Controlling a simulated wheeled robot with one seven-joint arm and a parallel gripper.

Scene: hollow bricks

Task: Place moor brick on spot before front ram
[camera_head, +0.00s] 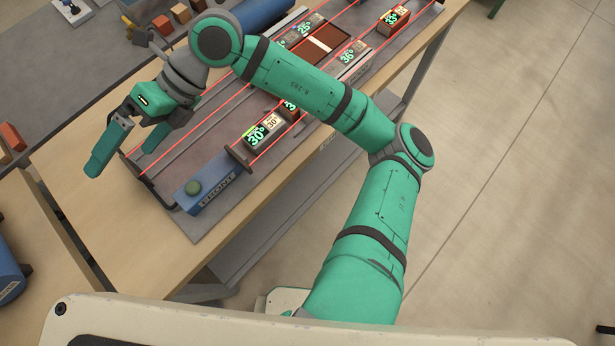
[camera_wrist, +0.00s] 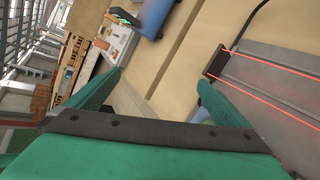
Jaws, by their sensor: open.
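The front ram (camera_head: 208,188) is a blue block marked FRONT with a green button, at the near end of a grey track bed on the wooden table. Its dark plate (camera_head: 240,156) faces a brick (camera_head: 262,130) with a glowing 30° label. Another labelled brick (camera_head: 292,106) is partly hidden behind my arm. An orange-brown brick (camera_head: 394,20) labelled 33° stands at the far right end. I cannot tell which brick is the moor one. My gripper (camera_head: 128,152) is open and empty, left of the ram, above the track's left edge. Its fingers also show in the wrist view (camera_wrist: 160,80).
Red beam lines (camera_head: 205,128) run along the track bed. A dark brown tray (camera_head: 322,42) sits between grey blocks labelled 25° and 36°. Several orange bricks (camera_head: 12,138) lie at the left edge. A blue cylinder (camera_head: 8,275) is at lower left.

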